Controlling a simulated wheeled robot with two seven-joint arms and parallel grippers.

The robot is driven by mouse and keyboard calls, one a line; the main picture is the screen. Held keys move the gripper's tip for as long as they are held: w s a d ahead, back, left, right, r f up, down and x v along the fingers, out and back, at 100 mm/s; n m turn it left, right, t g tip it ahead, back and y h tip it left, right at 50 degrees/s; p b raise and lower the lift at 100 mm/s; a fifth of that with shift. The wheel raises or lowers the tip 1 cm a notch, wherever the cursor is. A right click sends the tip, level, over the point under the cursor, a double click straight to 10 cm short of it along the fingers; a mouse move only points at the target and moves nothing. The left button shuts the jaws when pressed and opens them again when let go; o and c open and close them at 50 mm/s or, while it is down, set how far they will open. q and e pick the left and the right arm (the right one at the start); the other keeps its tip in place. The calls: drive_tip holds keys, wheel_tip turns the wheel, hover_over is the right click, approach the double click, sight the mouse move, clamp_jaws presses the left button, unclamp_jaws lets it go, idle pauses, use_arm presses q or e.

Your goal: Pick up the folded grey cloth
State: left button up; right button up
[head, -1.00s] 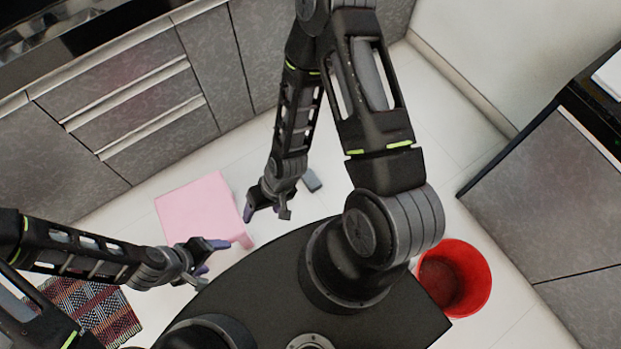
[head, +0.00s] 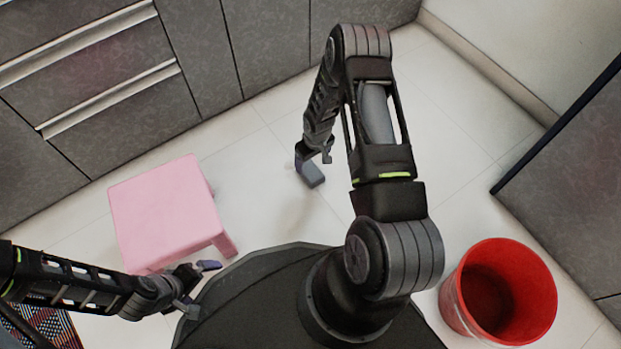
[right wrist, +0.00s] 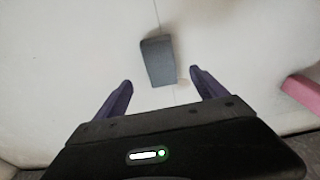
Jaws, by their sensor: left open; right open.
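The folded grey cloth (head: 312,175) lies on the pale tiled floor, to the right of the pink stool. My right gripper (head: 313,157) is just above it in the head view and partly overlaps its upper end. In the right wrist view the cloth (right wrist: 157,62) is a small grey block ahead of the open right fingers (right wrist: 158,84), roughly centred between them and not held. My left gripper (head: 205,285) is open and empty at the lower left, near the stool's front edge.
A pink stool (head: 165,212) stands left of the cloth. A red bucket (head: 545,290) stands at the lower right. Grey cabinets (head: 110,85) line the upper left, and a patterned rug (head: 38,328) lies at the lower left. The floor around the cloth is clear.

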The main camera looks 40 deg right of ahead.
sight(311, 170)
drive_tip(key=shift+f+b, duration=0.5)
drive_tip(key=shift+f, duration=0.4)
drive_tip(key=shift+w+f, duration=0.1)
drive_tip(key=shift+f, duration=0.25)
wheel_tip(311, 170, down, 4)
drive_tip(key=b, duration=0.3)
drive_tip(key=shift+w+a+f, duration=0.1)
drive_tip(key=shift+w+f, duration=0.05)
drive_tip(key=shift+f, duration=0.1)
drive_tip(key=shift+w+f+b, duration=0.1)
drive_tip(key=shift+f+b, duration=0.3)
drive_tip(key=c, duration=1.4)
